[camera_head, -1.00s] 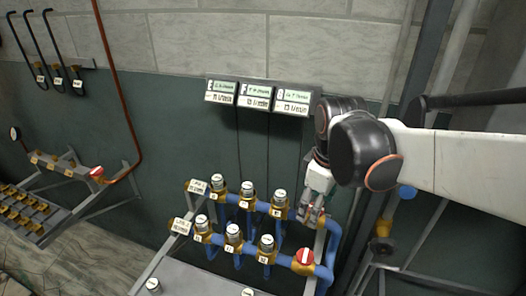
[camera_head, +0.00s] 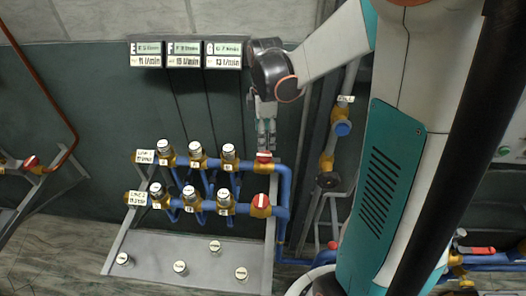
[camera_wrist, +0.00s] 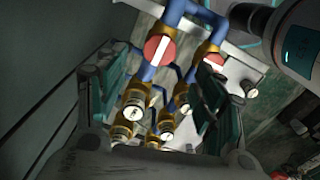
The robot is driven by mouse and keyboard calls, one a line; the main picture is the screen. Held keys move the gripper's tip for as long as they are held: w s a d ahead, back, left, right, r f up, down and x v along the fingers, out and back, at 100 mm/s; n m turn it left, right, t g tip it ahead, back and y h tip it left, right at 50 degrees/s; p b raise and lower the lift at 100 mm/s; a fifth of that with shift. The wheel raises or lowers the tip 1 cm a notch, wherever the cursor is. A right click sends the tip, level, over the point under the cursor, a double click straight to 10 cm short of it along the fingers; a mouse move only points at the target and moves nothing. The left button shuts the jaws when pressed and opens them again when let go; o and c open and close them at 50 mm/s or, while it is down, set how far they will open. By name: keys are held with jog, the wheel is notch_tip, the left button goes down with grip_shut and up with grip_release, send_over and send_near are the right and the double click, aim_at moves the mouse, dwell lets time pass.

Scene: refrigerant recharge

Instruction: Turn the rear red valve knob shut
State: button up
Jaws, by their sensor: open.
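The rear red valve knob (camera_head: 264,156) sits at the right end of the rear blue pipe row in the head view. It has a white bar across its top. In the wrist view, the rear red knob (camera_wrist: 159,49) shows ahead, between the open fingers' lines. My gripper (camera_head: 266,143) points down just above this knob in the head view. In the wrist view, my gripper (camera_wrist: 160,72) has its two fingers spread apart with nothing between them. I cannot tell whether a fingertip touches the knob.
The front red knob (camera_head: 262,201) is close in front, and shows in the wrist view (camera_wrist: 212,60). Several capped valves (camera_head: 195,152) line both rows to the left. A pipe with a blue valve (camera_head: 342,128) stands to the right. Flow displays (camera_head: 185,54) hang on the wall.

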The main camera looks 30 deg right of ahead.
aim_at(265, 155)
notch_tip(265, 155, down, 8)
jog(key=shift+f+b, duration=0.2)
jog(key=shift+b, duration=0.7)
jog(key=c, duration=1)
